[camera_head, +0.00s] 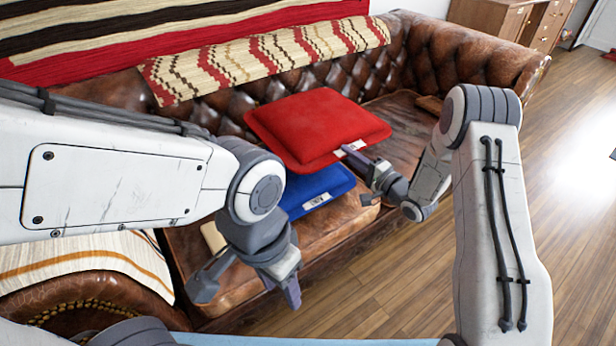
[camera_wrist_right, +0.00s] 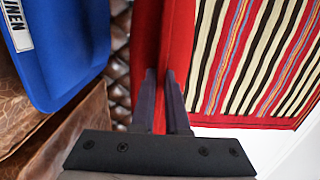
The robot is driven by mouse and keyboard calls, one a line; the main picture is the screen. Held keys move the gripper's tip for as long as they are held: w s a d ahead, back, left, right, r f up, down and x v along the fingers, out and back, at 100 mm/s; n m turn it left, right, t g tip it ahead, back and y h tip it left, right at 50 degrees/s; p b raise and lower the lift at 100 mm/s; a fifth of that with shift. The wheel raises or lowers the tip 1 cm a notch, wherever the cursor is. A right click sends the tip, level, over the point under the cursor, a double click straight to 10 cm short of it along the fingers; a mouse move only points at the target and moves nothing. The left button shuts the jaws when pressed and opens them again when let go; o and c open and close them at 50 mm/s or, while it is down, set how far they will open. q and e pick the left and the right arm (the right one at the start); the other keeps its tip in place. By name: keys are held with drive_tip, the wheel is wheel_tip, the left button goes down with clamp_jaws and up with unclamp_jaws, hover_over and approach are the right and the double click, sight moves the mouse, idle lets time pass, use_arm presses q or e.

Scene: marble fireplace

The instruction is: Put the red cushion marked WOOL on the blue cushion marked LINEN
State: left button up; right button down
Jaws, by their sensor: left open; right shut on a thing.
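The red cushion (camera_head: 318,126) is held above the sofa seat, over the blue cushion, with a white label near its front edge. My right gripper (camera_head: 362,160) is shut on the front right edge of the red cushion. In the right wrist view the fingers (camera_wrist_right: 160,95) pinch the red cushion (camera_wrist_right: 148,35). The blue cushion (camera_head: 322,186) lies on the seat, partly hidden under the red one. It also shows in the right wrist view (camera_wrist_right: 75,45), its label reading LINEN. My left gripper (camera_head: 248,290) is open and empty at the sofa's front.
The brown leather sofa (camera_head: 420,115) has a striped throw (camera_head: 260,62) over its back and a pale striped cloth (camera_head: 90,258) on its near arm. A small beige object (camera_head: 213,237) lies on the seat left of the blue cushion. Open wooden floor (camera_head: 400,280) lies in front.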

drive_tip(key=s+a+f+b, duration=0.1)
drive_tip(key=a+f+b, duration=0.1)
drive_tip(key=a+f, duration=0.6)
drive_tip(key=shift+a+f, duration=0.25)
drive_tip(key=shift+f, duration=0.25)
drive_tip(key=shift+s, duration=0.1)
drive_tip(key=shift+f+b, duration=0.2)
drive_tip(key=shift+b, duration=0.2)
drive_tip(key=c, duration=0.9)
unclamp_jaws()
drive_tip(key=shift+s, duration=0.1)
